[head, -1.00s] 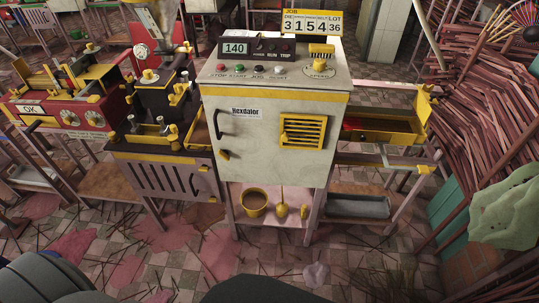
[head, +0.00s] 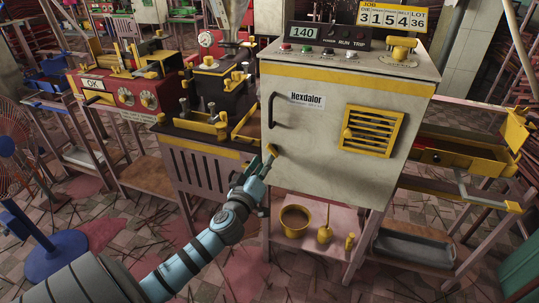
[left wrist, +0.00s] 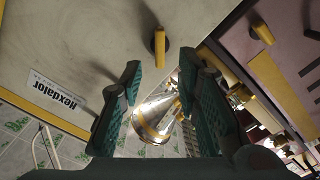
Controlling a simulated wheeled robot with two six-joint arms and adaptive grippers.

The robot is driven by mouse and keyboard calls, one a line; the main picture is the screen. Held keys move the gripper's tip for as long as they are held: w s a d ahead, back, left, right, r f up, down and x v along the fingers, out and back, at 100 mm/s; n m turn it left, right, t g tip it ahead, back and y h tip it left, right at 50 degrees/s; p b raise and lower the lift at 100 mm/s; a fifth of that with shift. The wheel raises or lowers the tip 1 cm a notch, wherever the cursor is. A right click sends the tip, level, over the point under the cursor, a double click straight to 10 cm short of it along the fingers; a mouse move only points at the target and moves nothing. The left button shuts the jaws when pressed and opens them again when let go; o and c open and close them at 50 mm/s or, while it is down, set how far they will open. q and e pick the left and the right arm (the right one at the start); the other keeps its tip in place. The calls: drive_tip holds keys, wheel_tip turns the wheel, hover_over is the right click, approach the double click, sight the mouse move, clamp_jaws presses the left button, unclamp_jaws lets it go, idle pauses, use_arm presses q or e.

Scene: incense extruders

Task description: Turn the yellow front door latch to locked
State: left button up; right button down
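The yellow front door latch (head: 271,150) is a short bar on the pale cabinet door (head: 315,135), below the black door handle (head: 272,111). In the head view it is small and slanted, with the gripper just below it. In the left wrist view the latch (left wrist: 159,42) shows clearly on a dark round base, just beyond the fingertips and between their lines. My left gripper (head: 258,168) is open and empty; its two dark green fingers also show in the left wrist view (left wrist: 160,72). I see no contact with the latch. My right gripper is out of view.
A yellow vent grille (head: 371,130) is on the door's right. A black machine (head: 212,90) with yellow parts adjoins on the left. A blue fan base (head: 55,258) stands at lower left.

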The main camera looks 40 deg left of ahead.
sight(270, 152)
use_arm(q)
drive_tip(key=x, duration=0.5)
drive_tip(key=shift+w, duration=0.1)
drive_tip(key=shift+w+a, duration=0.15)
drive_tip(key=shift+w, duration=0.2)
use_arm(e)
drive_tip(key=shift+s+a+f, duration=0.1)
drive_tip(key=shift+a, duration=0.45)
use_arm(q)
drive_tip(key=c, duration=0.6)
clamp_jaws()
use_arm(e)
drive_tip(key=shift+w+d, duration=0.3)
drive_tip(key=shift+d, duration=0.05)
